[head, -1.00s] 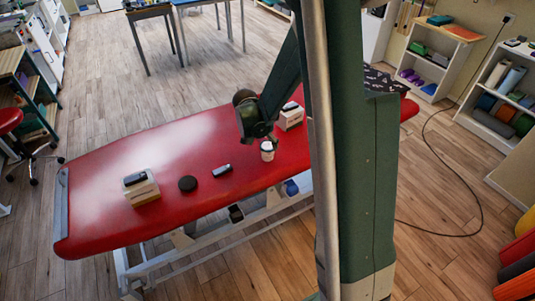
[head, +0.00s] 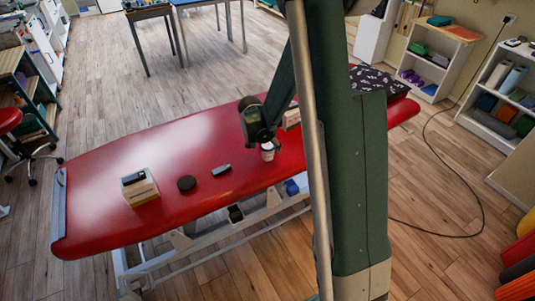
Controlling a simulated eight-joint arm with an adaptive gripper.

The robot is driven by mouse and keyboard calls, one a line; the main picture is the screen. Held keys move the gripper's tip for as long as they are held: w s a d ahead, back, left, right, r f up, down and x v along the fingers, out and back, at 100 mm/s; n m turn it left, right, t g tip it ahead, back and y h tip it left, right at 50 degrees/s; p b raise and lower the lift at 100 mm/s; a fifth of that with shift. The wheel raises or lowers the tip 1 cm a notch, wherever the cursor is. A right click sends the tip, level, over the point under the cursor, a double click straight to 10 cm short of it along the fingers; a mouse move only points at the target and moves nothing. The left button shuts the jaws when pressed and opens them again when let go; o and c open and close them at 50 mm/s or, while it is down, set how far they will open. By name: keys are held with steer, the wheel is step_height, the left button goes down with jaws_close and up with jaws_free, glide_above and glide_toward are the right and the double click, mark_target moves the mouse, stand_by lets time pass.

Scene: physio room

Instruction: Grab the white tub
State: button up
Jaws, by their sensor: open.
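The white tub (head: 267,153) stands on the red treatment table (head: 110,200), near its front edge. It looks upright, with a darker top. My gripper (head: 266,142) is right above the tub, pointing down, with its fingertips at or close to the tub's top. The fingers are small and dark here, and I cannot tell whether they touch it. The gripper is open.
On the table to the left are a black disc (head: 186,183), a dark small device (head: 221,170) and a box with a black item on top (head: 139,187). Another box (head: 291,117) stands just behind my gripper, partly hidden. A patterned dark cushion (head: 375,80) lies at the far end.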

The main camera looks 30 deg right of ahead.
steer(key=shift+f, duration=0.15)
steer(key=shift+c, duration=0.6)
steer(key=c, duration=1)
